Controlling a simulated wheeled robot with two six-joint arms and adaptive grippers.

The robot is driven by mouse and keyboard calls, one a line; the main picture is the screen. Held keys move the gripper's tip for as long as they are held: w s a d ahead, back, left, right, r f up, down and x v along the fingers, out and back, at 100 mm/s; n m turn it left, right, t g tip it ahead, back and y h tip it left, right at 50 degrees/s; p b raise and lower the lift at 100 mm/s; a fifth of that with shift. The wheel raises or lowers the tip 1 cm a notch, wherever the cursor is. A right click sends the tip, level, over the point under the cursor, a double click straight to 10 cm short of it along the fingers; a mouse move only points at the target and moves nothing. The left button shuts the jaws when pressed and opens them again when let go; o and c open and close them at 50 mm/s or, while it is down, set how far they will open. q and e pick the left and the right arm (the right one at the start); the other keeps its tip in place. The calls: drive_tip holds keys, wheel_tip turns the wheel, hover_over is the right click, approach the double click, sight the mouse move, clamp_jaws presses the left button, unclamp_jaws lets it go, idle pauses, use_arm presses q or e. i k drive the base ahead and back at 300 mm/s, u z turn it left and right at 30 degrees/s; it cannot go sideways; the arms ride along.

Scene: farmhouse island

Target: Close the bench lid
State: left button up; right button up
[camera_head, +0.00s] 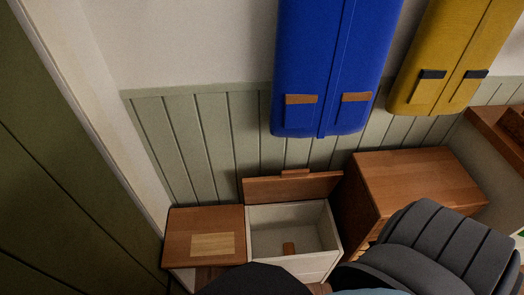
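The bench (335,243) stands against the panelled wall with its storage box open. Its brown wooden lid (292,188) is raised and tilted back toward the wall at the box's rear edge. A small wooden tab shows on the lid's upper edge. The box interior (290,225) is pale, with a small brown piece at its front side. Neither my left nor my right gripper can be made out in this view. A black shape at the bottom edge hides part of the bench front.
A flat wooden top (180,235) with a lighter patch adjoins the box on the left. A wooden cabinet (415,180) stands on the right. A dark grey ribbed object (440,245) blocks the lower right. Blue (325,60) and yellow (450,55) coat-like items hang above.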

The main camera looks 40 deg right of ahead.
sight(293, 184)
drive_tip(key=z, duration=1.55)
